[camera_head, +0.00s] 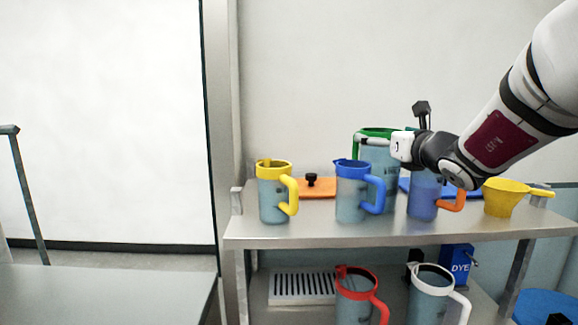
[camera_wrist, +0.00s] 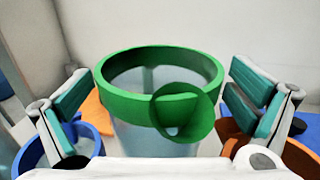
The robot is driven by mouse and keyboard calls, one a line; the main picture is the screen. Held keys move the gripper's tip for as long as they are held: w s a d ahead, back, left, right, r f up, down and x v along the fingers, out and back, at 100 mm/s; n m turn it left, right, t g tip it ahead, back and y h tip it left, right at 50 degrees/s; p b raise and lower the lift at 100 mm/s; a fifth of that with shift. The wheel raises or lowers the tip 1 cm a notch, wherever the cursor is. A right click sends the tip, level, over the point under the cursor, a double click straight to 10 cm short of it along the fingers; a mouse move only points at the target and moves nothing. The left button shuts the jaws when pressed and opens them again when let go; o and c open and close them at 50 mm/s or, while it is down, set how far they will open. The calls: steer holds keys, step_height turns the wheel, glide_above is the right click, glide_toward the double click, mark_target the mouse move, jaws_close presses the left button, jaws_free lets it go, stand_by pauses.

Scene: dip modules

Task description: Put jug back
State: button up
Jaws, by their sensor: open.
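A large clear jug with a green rim (camera_head: 380,160) stands on the upper shelf behind the other jugs. In the wrist view its green rim (camera_wrist: 120,105) and green handle (camera_wrist: 188,118) face me. My gripper (camera_wrist: 160,95) is open, with one finger on each side of this jug, and holds nothing. In the head view my gripper (camera_head: 400,135) is at the height of the green rim and partly hides the jug. I cannot tell whether the fingers touch it. A yellow-rimmed jug (camera_head: 272,200), a blue-rimmed jug (camera_head: 351,203) and an orange-handled jug (camera_head: 423,200) stand in front.
A yellow scoop-like vessel (camera_head: 503,200) is at the right of the upper shelf (camera_head: 300,228). An orange lid (camera_head: 318,185) lies behind the jugs. Below stand a red-rimmed jug (camera_head: 355,295), a white-rimmed jug (camera_head: 430,297) and a blue DYE box (camera_head: 457,264). A bare table (camera_head: 100,295) is left.

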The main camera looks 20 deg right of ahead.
steer(key=shift+w, duration=0.15)
steer(key=shift+r, duration=0.1)
steer(key=c, duration=1.9)
